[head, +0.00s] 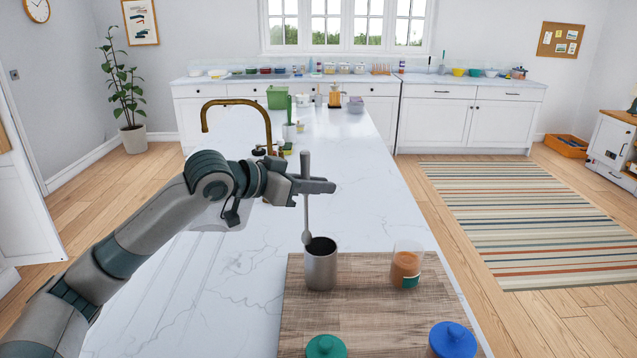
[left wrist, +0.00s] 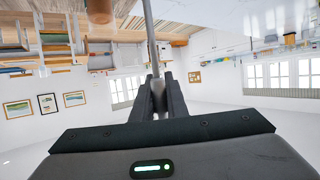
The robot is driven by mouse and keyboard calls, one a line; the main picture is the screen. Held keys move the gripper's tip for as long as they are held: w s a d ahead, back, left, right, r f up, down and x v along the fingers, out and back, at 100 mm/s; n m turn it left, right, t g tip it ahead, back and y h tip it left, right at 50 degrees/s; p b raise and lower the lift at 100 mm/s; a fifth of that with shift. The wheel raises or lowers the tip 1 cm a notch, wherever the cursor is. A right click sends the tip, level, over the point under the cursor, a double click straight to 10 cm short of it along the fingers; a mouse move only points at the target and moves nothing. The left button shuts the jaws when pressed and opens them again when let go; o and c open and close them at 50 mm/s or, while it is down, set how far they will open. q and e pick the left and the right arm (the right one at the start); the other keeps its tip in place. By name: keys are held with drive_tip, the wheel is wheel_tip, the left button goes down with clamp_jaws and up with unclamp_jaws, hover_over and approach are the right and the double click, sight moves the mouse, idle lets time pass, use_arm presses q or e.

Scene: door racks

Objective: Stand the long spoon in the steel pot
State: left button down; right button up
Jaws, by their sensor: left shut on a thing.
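The long grey spoon (head: 306,215) hangs upright, its bowl end down. My left gripper (head: 318,186) is shut on its shaft. The spoon also shows between the fingers of my left gripper (left wrist: 158,95) in the left wrist view, as a thin grey shaft (left wrist: 151,35). The steel pot (head: 320,270) stands upright on a wooden board, open at the top with a dark inside. In the head view the spoon's bowl shows at the pot's back left rim; I cannot tell whether it is above or behind the rim. My right gripper is not in view.
The wooden board (head: 365,318) also carries a glass jar with orange contents (head: 406,265), a green-lidded pot (head: 326,347) and a blue-lidded pot (head: 452,340). A brass tap (head: 238,103) rises behind my left arm.

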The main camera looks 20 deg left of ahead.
use_arm(q)
drive_tip(key=shift+f, duration=0.25)
drive_tip(key=c, duration=1.7)
unclamp_jaws()
drive_tip(key=shift+c, duration=0.2)
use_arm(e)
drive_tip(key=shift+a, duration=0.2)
use_arm(q)
drive_tip(key=shift+r, duration=0.1)
drive_tip(key=v, duration=0.1)
drive_tip(key=b+v, duration=0.1)
drive_tip(key=v, duration=0.1)
drive_tip(key=shift+w+r, duration=0.1)
drive_tip(key=shift+r, duration=0.25)
drive_tip(key=b+v, duration=0.3)
drive_tip(key=v, duration=0.6)
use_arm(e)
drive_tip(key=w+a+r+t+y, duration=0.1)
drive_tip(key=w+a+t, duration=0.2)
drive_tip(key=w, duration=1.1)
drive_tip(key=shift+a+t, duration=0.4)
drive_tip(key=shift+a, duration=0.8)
